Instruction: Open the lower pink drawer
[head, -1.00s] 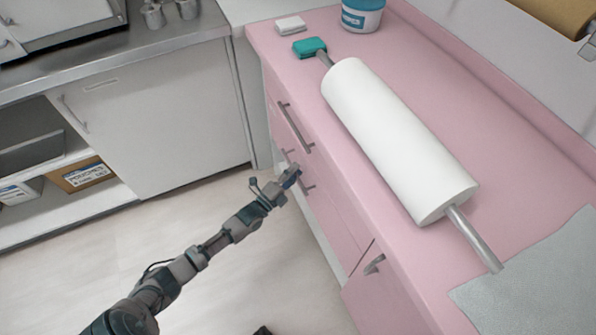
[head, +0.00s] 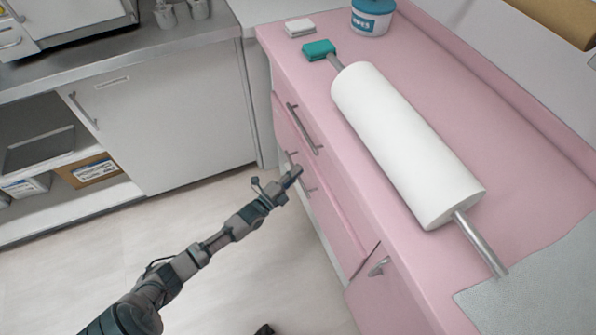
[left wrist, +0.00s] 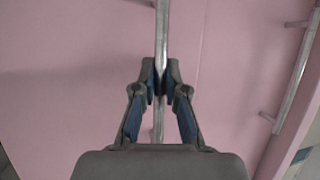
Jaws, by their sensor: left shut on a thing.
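The lower pink drawer (head: 330,218) is in the cabinet under the pink counter and stands slightly out from the front above it. My left gripper (head: 295,174) is at its metal bar handle and partly hides it in the head view. In the left wrist view, the fingers of my left gripper (left wrist: 160,82) are closed around the bar handle (left wrist: 162,30), with the pink drawer front (left wrist: 75,75) behind. The upper drawer's handle (head: 304,128) is above, free of the gripper.
On the pink counter (head: 490,120) lie a large white roll (head: 405,145) on a metal rod, a teal block (head: 319,49) and a tub (head: 372,17). A cabinet door with a handle (head: 379,266) is nearer. The floor (head: 200,215) left of the drawers is clear.

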